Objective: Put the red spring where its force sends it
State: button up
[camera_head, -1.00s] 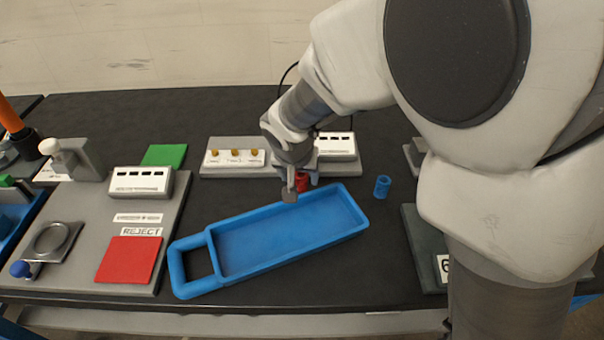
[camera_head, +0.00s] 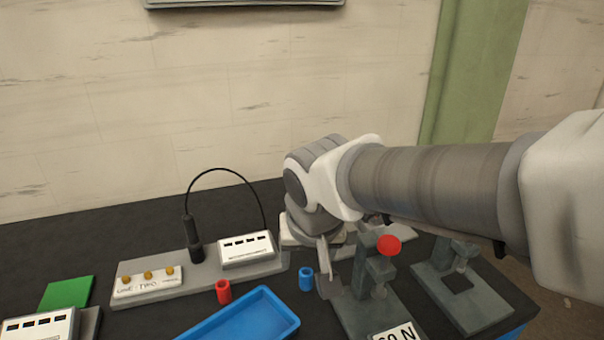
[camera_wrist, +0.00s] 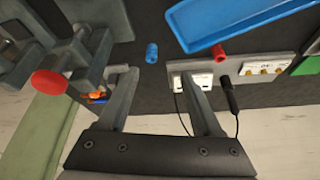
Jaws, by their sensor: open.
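The red spring (camera_head: 223,291), a small red cylinder, stands on the black bench in front of the grey back panel, by the blue tray's corner. It also shows in the wrist view (camera_wrist: 218,51). My gripper (camera_head: 328,280) is over the bench to the right of the red spring, near a press with a red knob (camera_head: 389,245). In the wrist view its two fingers (camera_wrist: 153,85) are apart with nothing between them. The press has a label (camera_head: 397,333) ending in "0 N"; its first digit is unclear.
A blue spring (camera_head: 306,279) stands between the red spring and my gripper. The blue tray (camera_head: 262,299) lies in front. The back panel (camera_head: 133,285) carries a white readout box (camera_head: 246,249), yellow knobs and a black probe (camera_head: 193,243). A second grey fixture (camera_head: 490,305) stands right.

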jog(key=s+d+r, duration=0.2)
jog(key=s+d, duration=0.7)
jog(key=s, duration=0.1)
jog(key=shift+t, duration=0.4)
jog(key=shift+s+d, duration=0.1)
notch_tip(320, 180, up, 6)
jog(key=p, duration=0.6)
jog(key=shift+r, duration=0.2)
